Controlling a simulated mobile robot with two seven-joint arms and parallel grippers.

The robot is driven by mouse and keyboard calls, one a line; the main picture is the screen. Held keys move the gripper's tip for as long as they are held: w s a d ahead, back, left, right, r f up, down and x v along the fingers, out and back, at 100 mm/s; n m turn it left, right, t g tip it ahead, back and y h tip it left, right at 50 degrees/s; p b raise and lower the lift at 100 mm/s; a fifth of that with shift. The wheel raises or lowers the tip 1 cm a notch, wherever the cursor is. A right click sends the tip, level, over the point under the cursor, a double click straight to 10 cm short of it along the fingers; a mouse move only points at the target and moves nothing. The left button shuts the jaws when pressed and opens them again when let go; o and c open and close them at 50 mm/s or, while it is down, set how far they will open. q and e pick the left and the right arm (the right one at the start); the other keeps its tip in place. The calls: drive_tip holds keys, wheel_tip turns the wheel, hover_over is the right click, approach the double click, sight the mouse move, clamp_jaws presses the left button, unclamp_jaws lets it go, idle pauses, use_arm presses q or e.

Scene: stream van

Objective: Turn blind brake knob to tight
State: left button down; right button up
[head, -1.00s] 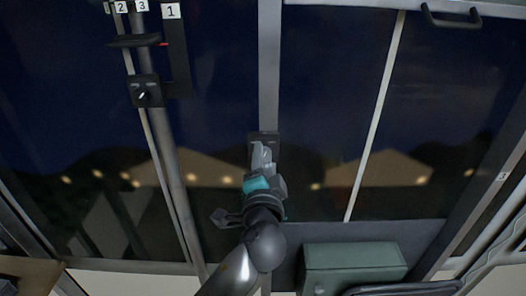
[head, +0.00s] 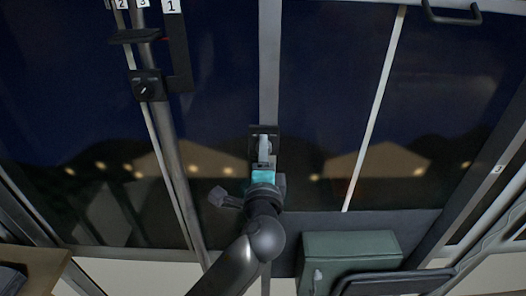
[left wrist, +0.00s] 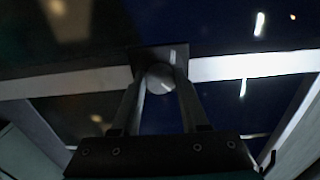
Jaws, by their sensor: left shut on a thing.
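A round grey knob (left wrist: 160,77) on a dark square plate (left wrist: 158,54) sits between the two fingers of my left gripper (left wrist: 160,84) in the left wrist view. In the head view the same dark plate (head: 265,130) is on the pale middle window post, and my left gripper (head: 264,146) reaches up to it, shut on the knob. The fingers mostly hide the knob there, and I cannot read any tight mark or pointer on it. My right gripper is not in view.
Another dark knob plate (head: 148,87) with a white pointer is on the left post, below the label "1" (head: 171,6). A green box (head: 349,245) stands below right of my gripper. A black handle (head: 452,15) is at upper right. Dark window panes surround the middle post.

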use_arm(q)
drive_tip(key=shift+c, duration=2.1)
unclamp_jaws()
drive_tip(key=s+b, duration=0.3)
drive_tip(key=s, duration=1.2)
drive_tip(key=shift+s, duration=0.1)
